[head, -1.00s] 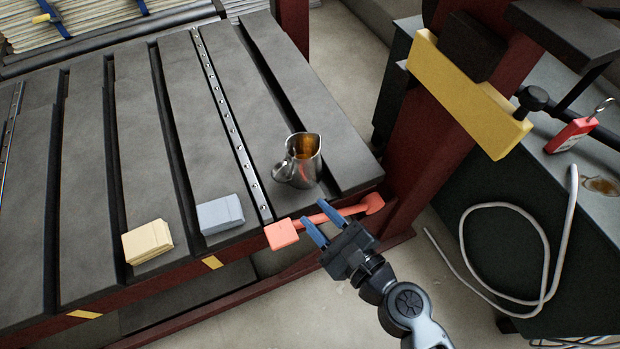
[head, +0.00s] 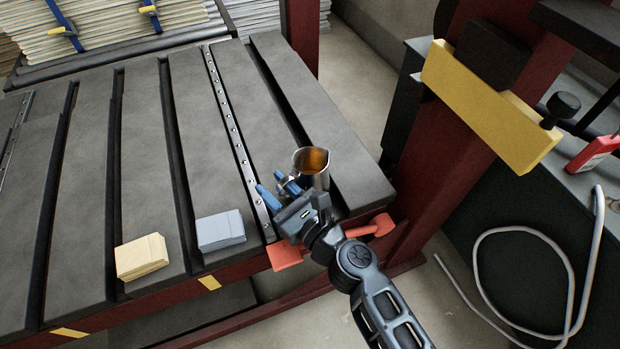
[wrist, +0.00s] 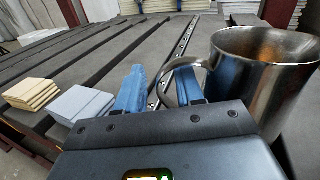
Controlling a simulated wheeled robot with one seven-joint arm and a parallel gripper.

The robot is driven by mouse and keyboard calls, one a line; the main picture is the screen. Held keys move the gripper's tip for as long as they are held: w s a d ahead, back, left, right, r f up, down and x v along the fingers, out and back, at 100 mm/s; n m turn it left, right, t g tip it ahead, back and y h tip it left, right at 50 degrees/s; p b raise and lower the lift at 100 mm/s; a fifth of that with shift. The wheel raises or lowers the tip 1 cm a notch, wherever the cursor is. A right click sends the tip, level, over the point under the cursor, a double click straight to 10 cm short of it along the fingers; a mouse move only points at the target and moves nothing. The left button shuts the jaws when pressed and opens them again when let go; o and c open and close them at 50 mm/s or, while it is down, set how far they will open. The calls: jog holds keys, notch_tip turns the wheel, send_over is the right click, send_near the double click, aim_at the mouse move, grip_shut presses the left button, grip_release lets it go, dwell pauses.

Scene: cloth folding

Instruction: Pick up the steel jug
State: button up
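The steel jug (head: 312,168) stands upright near the front right of the dark slatted bench, with an amber tone inside its mouth. It fills the right of the wrist view (wrist: 265,75), with its handle (wrist: 168,72) towards the left. My gripper (head: 271,183) is at the jug's handle side, left of the body. In the wrist view my gripper (wrist: 160,82) has its blue fingers apart. The outer bar of the handle shows between them, and the right finger appears within the loop. I cannot tell whether either finger touches it.
Stacks of yellow (head: 142,257) and grey-blue (head: 220,230) pads lie left of my gripper. A red-orange handled tool (head: 285,256) lies at the bench's front edge under my arm. A dark red post (head: 430,150) with a yellow block (head: 490,105) rises at the right.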

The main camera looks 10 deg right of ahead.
jog(key=shift+w+a, duration=0.1)
jog(key=shift+w, duration=0.05)
grip_shut()
dwell(1.4)
